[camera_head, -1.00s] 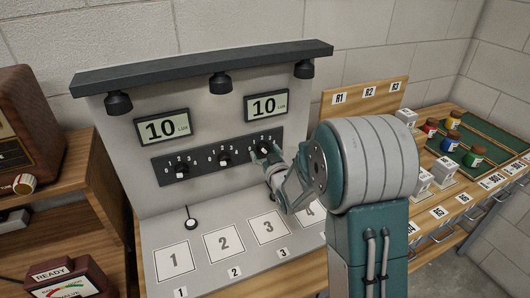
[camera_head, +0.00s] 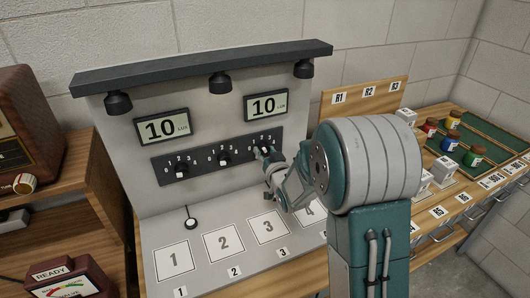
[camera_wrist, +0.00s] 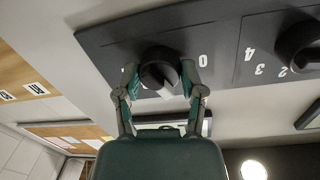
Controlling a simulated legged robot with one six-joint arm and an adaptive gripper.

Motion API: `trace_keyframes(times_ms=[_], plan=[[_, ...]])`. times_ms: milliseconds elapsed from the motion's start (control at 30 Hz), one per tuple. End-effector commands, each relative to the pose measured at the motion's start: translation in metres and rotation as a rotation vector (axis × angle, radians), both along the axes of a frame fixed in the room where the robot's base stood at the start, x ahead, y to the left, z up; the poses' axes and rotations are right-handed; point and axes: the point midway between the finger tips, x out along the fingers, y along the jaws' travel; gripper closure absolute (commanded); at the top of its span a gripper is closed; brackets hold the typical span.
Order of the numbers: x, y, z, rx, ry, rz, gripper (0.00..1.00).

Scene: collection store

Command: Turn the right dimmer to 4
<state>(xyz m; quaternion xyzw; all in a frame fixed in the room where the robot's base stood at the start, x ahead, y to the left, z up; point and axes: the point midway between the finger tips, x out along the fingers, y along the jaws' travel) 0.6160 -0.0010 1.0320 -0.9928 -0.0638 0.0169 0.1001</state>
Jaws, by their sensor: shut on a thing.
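The right dimmer (camera_wrist: 160,74) is a round dark knob with a pale pointer on a black strip of three dimmers. My gripper (camera_wrist: 158,88) is shut on it in the wrist view, one finger on each side. In the head view my gripper (camera_head: 265,155) reaches the right end of the strip and partly covers this dimmer. In the wrist view a 0 shows beside the knob; its other numbers are mostly hidden, so its exact setting cannot be read. The middle dimmer (camera_head: 223,158) and left dimmer (camera_head: 182,170) stand free.
Two displays, left (camera_head: 162,127) and right (camera_head: 266,105), each read 10 Lux. Three lamps hang from the dark top bar (camera_head: 205,67). Numbered pads (camera_head: 222,243) lie below. Small jars (camera_head: 452,139) stand on the right bench (camera_head: 440,209).

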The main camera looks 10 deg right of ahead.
Motion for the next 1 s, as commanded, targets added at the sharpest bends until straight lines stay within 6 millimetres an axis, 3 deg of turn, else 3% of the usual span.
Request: trace_keyframes(times_ms=[1000], plan=[[0.0014, -0.0023, 0.0017, 0.945, 0.185, 0.000, 0.96]])
